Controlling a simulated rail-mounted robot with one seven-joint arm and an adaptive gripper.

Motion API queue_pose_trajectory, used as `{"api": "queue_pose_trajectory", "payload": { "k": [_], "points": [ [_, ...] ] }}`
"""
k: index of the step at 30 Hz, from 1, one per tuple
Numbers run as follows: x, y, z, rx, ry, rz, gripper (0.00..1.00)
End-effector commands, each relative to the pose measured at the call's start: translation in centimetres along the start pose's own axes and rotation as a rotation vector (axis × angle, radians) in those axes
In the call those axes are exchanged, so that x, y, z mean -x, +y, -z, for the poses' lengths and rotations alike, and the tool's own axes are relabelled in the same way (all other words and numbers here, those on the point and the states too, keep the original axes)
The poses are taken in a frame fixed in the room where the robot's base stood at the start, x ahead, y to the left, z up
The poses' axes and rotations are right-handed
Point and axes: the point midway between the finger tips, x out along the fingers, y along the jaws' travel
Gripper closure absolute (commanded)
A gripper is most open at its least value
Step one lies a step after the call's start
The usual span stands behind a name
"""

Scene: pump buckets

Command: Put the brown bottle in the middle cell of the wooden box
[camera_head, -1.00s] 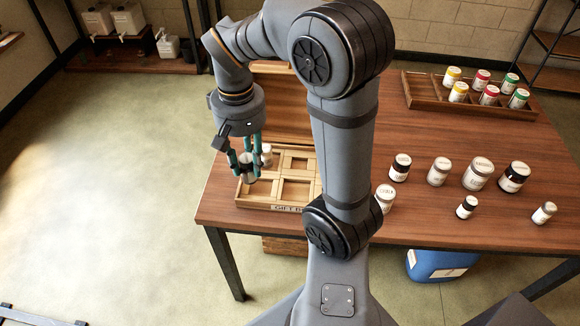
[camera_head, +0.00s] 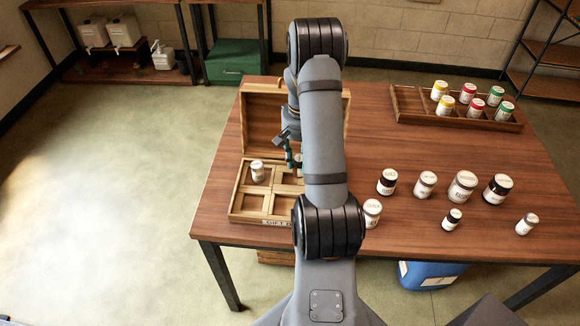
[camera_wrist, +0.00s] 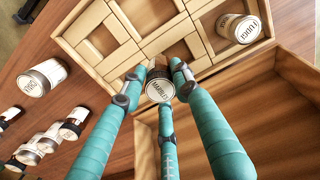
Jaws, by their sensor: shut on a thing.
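My gripper (camera_wrist: 160,80) is shut on a small round bottle (camera_wrist: 160,90) with a pale lettered top and dark brownish sides, seemingly the brown bottle. The bottle is over or beside the back of the wooden box (camera_wrist: 109,68); its height above the box is unclear. In the head view my gripper (camera_head: 295,161) is near the box's back right, partly hidden by my arm. The wooden box (camera_head: 237,203) has several cells, and my arm covers its right part. A white-labelled jar (camera_head: 257,172) stands in its back left cell; it also shows in the wrist view (camera_wrist: 239,29).
The raised wooden lid (camera_head: 262,118) stands behind the box. Several jars, including a large one (camera_head: 463,187), stand on the table to the right. A wooden rack (camera_head: 405,105) of coloured-lid jars is at the back right. Bare table lies between.

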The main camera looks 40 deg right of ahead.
Motion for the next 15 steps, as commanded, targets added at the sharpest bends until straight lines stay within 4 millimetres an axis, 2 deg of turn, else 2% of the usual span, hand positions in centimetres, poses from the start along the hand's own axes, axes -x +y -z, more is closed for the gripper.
{"api": "queue_pose_trajectory", "payload": {
  "k": [3, 6, 11, 15],
  "points": [
    [-1.0, -1.6, 1.5, 0.000, 0.000, 0.000, 0.98],
    [-1.8, -2.3, 2.2, -0.001, 0.000, 0.000, 0.98],
    [-2.7, -2.7, 2.4, -0.003, -0.002, 0.000, 0.98],
    [-4.7, -2.6, 2.4, -0.001, -0.003, 0.000, 0.98]
  ]
}}
